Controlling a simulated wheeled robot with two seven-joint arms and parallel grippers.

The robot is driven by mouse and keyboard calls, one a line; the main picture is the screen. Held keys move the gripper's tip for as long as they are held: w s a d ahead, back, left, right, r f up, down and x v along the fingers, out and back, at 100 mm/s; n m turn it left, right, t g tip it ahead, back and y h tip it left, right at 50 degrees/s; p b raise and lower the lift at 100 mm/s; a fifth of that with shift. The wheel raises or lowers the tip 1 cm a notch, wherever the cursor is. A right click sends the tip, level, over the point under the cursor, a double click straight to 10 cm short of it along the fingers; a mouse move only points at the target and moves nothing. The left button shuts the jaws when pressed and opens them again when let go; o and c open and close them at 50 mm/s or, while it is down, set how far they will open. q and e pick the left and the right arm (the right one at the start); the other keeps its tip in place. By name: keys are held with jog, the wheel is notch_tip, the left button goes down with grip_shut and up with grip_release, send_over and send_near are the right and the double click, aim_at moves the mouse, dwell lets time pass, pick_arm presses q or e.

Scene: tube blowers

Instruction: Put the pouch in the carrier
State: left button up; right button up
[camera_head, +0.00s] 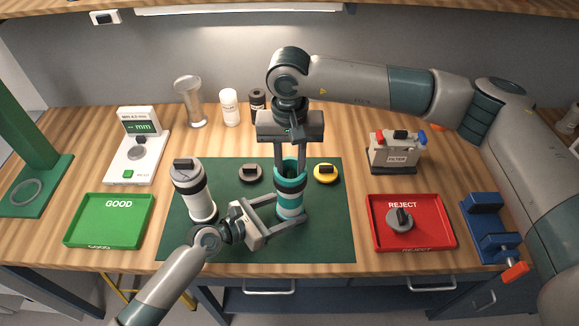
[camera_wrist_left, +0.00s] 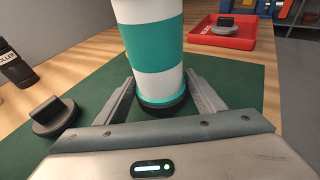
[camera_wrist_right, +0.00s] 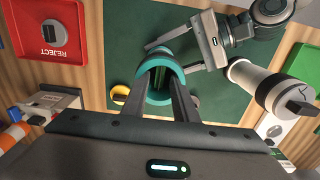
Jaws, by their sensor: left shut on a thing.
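A teal-and-white tube carrier (camera_head: 290,200) stands upright on the green mat, with its top end open. My left gripper (camera_head: 287,224) is shut on it near its dark base; the left wrist view shows the carrier (camera_wrist_left: 151,60) between the fingers. My right gripper (camera_head: 292,168) points straight down at the carrier's mouth. Its fingers are apart, and their tips are at or inside the teal rim (camera_wrist_right: 160,68) in the right wrist view. Something dark green shows between these fingers; I cannot tell whether it is the pouch or the mat. No pouch shows clearly elsewhere.
A white canister (camera_head: 195,195) stands left of the carrier. A dark cap (camera_head: 250,173) and a yellow cap (camera_head: 327,173) lie behind on the mat. A green GOOD tray (camera_head: 108,232) is left; a red REJECT tray (camera_head: 437,240) holding a puck is right.

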pick_arm(q)
jog(key=shift+s+f, duration=0.15)
jog(key=shift+f, duration=0.15)
pick_arm(e)
jog(key=shift+o, duration=0.5)
notch_tip(320, 180, up, 11)
jog(key=shift+a, duration=0.1)
pick_arm(q)
jog(key=o, duration=1.3)
jog(key=shift+s+a, duration=0.1)
jog(key=shift+a, duration=0.1)
jog(key=v, duration=1.1)
jog(key=shift+s+a+r, duration=0.15)
jog(key=shift+a+r, duration=0.1)
